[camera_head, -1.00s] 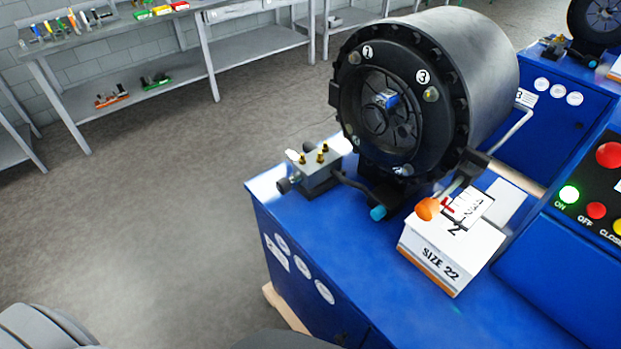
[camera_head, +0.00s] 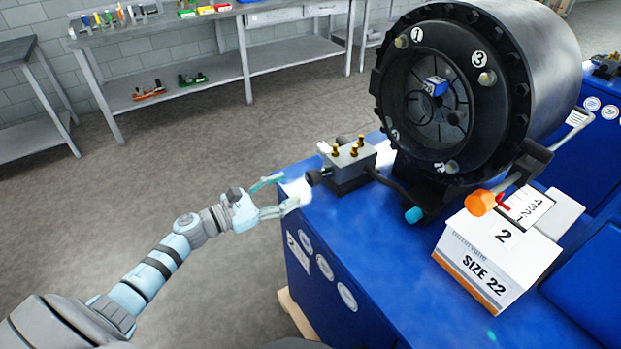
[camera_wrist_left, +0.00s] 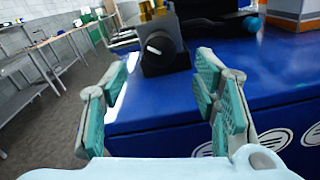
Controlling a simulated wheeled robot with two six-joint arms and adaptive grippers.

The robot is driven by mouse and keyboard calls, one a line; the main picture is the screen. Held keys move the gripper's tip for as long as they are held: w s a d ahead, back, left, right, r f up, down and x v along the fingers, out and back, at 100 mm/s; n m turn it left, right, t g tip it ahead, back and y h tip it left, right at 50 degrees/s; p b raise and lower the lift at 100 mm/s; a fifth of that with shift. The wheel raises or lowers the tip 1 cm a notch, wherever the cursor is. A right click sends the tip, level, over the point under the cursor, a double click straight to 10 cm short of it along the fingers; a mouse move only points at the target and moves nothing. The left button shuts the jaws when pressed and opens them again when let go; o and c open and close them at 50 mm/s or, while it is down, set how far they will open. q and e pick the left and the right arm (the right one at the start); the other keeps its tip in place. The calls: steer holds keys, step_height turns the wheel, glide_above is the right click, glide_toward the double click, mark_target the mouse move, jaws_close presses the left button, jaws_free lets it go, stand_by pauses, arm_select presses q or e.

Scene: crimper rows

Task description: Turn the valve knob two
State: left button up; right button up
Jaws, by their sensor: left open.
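The valve is a grey block (camera_head: 351,167) with brass fittings on the left corner of the blue machine. Its dark round knob (camera_head: 313,177) faces left toward my gripper. In the left wrist view the knob (camera_wrist_left: 158,44) shows from the front with a white pointer mark, beyond and between the fingers. My left gripper (camera_head: 289,192) is open and empty, just left of the knob and apart from it. Its teal-padded fingers (camera_wrist_left: 168,62) are spread wide in the wrist view. My right gripper is not in view.
A large black crimper head (camera_head: 440,95) stands behind the valve. A white "SIZE 22" box (camera_head: 487,262) is on the blue bench (camera_head: 400,290), with an orange knob (camera_head: 481,203) beside it. A grey shelf table (camera_head: 180,70) stands at the back. Bare floor lies left of the bench.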

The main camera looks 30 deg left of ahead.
mark_target(308, 180)
arm_select(q)
steer(key=x, duration=0.8)
steer(key=shift+p, duration=0.35)
steer(key=c, duration=1.2)
